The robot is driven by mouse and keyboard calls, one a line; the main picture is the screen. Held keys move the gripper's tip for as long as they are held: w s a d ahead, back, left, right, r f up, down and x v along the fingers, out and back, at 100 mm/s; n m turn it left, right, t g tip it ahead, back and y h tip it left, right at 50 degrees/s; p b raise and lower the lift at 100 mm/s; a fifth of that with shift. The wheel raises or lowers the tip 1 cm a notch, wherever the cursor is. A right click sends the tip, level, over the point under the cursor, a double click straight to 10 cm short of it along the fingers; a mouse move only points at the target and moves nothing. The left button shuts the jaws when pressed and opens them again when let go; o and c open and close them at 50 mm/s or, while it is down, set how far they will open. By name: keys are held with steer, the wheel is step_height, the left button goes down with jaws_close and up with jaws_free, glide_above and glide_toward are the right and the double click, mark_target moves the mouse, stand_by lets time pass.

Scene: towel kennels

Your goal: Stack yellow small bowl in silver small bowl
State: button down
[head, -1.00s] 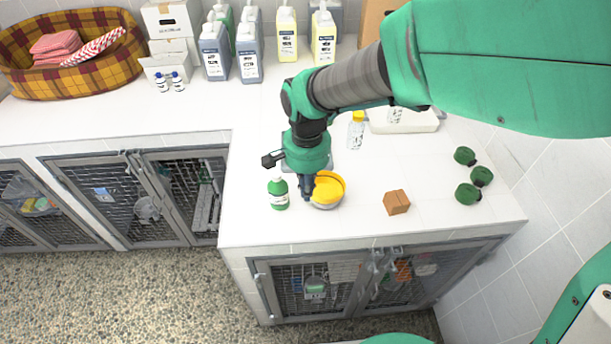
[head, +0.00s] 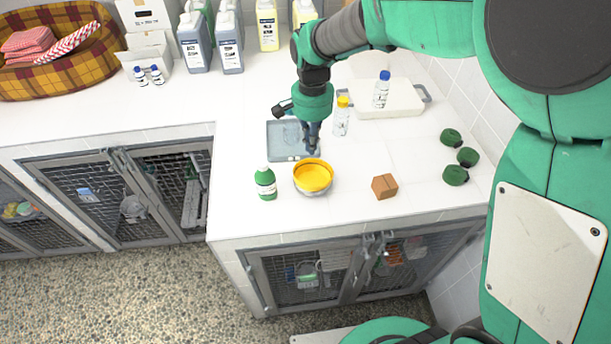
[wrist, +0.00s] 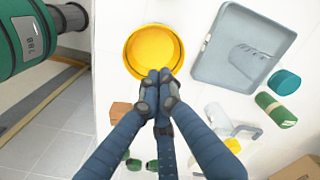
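The yellow small bowl (head: 313,175) sits inside the silver small bowl (head: 314,192) on the white counter, and its rim looks about level. Only the lower outer part of the silver bowl shows in the head view.
A green bottle (head: 265,184) stands left of the bowls and a brown block (head: 384,187) lies right. A grey tray (head: 276,147) and a yellow-capped bottle (head: 341,118) are behind. Several green rolls (head: 455,176) lie near the right wall. The counter's front edge is close.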

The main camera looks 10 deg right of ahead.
mark_target(303, 188)
steer(key=shift+f, duration=0.15)
step_height(303, 188, down, 10)
steer(key=shift+r+b, duration=0.1)
steer(key=shift+b, duration=0.65)
steer(key=s+a, duration=0.1)
steer(key=s, duration=0.1)
steer(key=shift+s+a+r, duration=0.1)
steer(key=shift+s+a, duration=0.45)
steer(key=shift+s, duration=0.15)
steer(key=shift+s+a, duration=0.1)
steer(key=shift+s+a, duration=0.5)
steer(key=shift+s, duration=0.3)
steer(key=shift+w, duration=0.1)
steer(key=shift+d, duration=0.1)
